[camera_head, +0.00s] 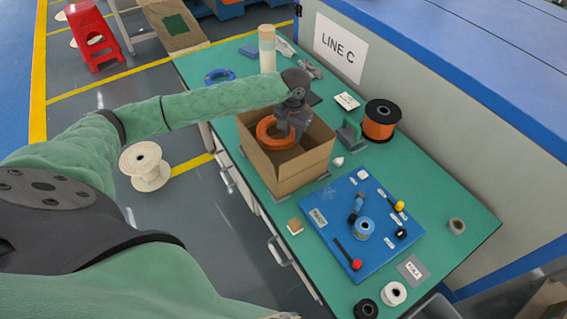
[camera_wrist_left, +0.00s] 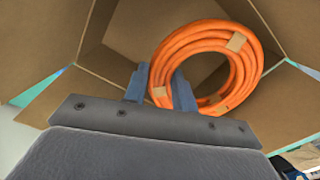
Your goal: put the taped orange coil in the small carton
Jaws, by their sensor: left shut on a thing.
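The orange coil (camera_head: 268,134) is inside the open small carton (camera_head: 284,172) on the green table. In the left wrist view the coil (camera_wrist_left: 245,72) shows tan tape patches and lies within the carton's brown walls (camera_wrist_left: 45,40). My left gripper (camera_head: 292,118) reaches down into the carton. Its fingers (camera_wrist_left: 160,88) are shut on the near left side of the coil's ring. The coil's underside is hidden, so I cannot tell whether it touches the carton floor. My right gripper is not in view.
A blue board (camera_head: 335,245) with tools is in front of the carton. An orange cable spool (camera_head: 381,121) and a green-handled item (camera_head: 350,134) stand to its right. A blue coil (camera_head: 219,76) and a pale cylinder (camera_head: 267,48) are behind.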

